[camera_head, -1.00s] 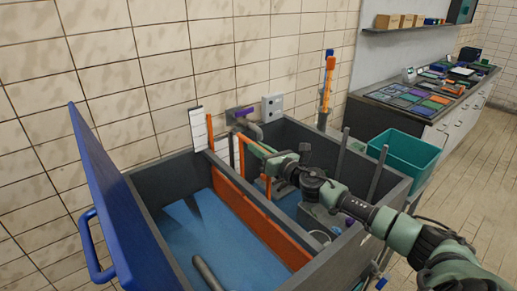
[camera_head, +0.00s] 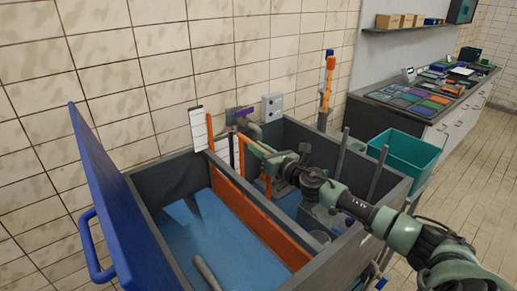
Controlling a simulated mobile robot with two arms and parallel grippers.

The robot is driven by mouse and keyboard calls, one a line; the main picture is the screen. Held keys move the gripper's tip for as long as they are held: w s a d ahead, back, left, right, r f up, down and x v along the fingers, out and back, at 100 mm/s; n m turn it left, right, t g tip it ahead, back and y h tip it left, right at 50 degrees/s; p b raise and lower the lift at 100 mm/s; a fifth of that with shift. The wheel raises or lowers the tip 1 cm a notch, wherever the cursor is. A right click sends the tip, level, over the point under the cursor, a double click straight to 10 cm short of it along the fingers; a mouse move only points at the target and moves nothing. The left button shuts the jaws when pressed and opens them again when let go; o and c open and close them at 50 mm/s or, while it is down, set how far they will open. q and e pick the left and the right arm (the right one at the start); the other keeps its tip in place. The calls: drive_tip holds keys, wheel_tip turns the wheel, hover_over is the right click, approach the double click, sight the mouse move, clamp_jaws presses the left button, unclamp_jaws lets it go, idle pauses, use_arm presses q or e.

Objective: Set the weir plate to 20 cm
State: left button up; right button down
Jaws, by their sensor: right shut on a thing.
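The orange weir plate (camera_head: 247,215) stands upright across the open grey tank, dividing it in two. An orange upright rises at its far end beside a white scale card (camera_head: 198,129) with dark marks, too small to read. My right arm reaches in from the right over the tank. My right gripper (camera_head: 251,146) is shut at an orange upright near the plate's far end; the fingertips are small, and the exact grip is hard to see. My left gripper is not in view.
Blue liquid (camera_head: 225,245) shows left of the plate, with a grey rod (camera_head: 205,272) in front. A blue lid (camera_head: 100,185) stands open at left. A teal bin (camera_head: 405,155) is right of the tank. A grey pipe with a purple handle (camera_head: 241,113) is at the wall.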

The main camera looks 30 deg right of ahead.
sight(270, 180)
wheel_tip(270, 180, down, 9)
drive_tip(key=b, duration=0.8)
drive_tip(key=c, duration=1.4)
unclamp_jaws()
drive_tip(key=shift+r, duration=0.1)
drive_tip(key=shift+o, duration=0.2)
drive_tip(key=s, duration=0.2)
drive_tip(key=s+b, duration=0.1)
drive_tip(key=s, duration=0.3)
drive_tip(key=shift+s+d+f+b, duration=0.15)
drive_tip(key=shift+d+f+b, duration=0.05)
drive_tip(key=shift+d+b, duration=0.1)
drive_tip(key=shift+s+r, duration=0.15)
drive_tip(key=shift+s, duration=0.6)
